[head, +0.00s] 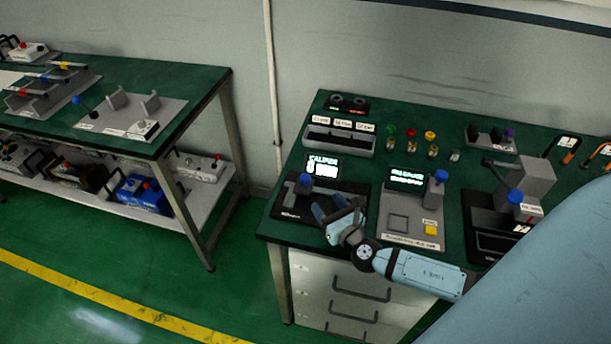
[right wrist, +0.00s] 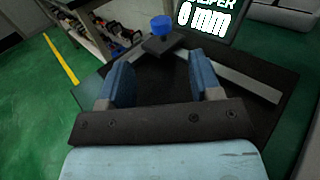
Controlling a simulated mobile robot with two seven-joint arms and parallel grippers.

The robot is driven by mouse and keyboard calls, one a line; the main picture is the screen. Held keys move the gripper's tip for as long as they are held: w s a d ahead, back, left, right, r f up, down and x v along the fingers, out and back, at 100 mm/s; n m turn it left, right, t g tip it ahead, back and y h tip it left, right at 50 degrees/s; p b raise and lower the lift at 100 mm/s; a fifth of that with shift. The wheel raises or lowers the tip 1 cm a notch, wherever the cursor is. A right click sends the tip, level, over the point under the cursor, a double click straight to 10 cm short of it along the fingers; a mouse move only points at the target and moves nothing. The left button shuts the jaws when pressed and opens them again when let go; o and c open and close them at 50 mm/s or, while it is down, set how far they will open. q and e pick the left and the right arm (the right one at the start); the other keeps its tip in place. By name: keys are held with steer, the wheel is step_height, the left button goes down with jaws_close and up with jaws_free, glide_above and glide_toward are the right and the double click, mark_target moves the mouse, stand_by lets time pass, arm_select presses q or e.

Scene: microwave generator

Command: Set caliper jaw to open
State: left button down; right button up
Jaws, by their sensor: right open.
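The caliper station (head: 345,201) is a black base at the left front of the green bench, with a lit display (head: 322,167) marked CALIPER. Its sliding jaw carries a blue knob (head: 305,180). In the right wrist view the knob (right wrist: 161,27) stands on a dark slider on a grey rail, and the display (right wrist: 207,17) reads what looks like 0 mm. My right gripper (head: 338,208) is over the front of the base, its fingers (right wrist: 162,85) apart and empty, pointing toward the knob without touching it. My left gripper is not in view.
Behind are a grey labelled tray (head: 338,143) and small coloured parts. A second bench (head: 190,95) stands left, with green floor between.

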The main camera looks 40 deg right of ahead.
mark_target(308, 180)
steer(key=w, duration=0.4)
steer(key=w+p, duration=0.1)
steer(key=w, duration=0.2)
steer(key=w+d, duration=0.1)
steer(key=w, duration=0.3)
steer(key=shift+w, duration=0.35)
steer(key=shift+c, duration=0.2)
